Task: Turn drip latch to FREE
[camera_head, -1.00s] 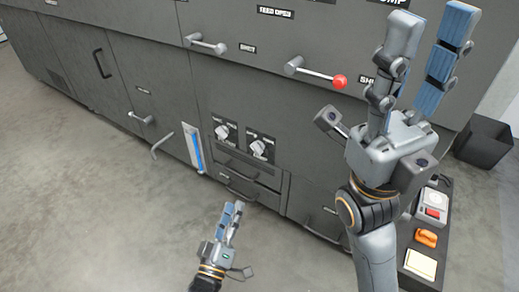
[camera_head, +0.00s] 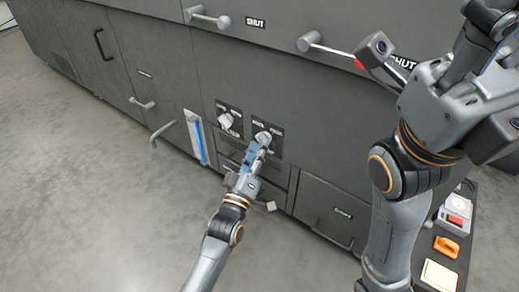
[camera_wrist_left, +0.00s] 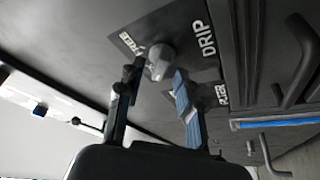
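The drip latch (camera_head: 263,137) is a light grey knob on a black plate on the machine's front, the right one of two knobs. In the left wrist view the latch (camera_wrist_left: 160,62) has DRIP beside it, FREE on one side and another label, too blurred to read, on the other. My left gripper (camera_head: 260,152) is at the latch. In the left wrist view my left gripper (camera_wrist_left: 159,70) is open, its two fingers apart on either side of the knob; contact cannot be told. The knob's pointing direction is unclear. My right gripper (camera_head: 480,70) is raised at upper right, fingertips cut off.
A second knob (camera_head: 225,119) is close to the left of the latch. A blue-striped gauge (camera_head: 196,137) and lever handles (camera_head: 210,18) stick out from the machine front. A side shelf with a red switch (camera_head: 455,219) and orange item (camera_head: 446,246) stands at lower right. The floor is clear.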

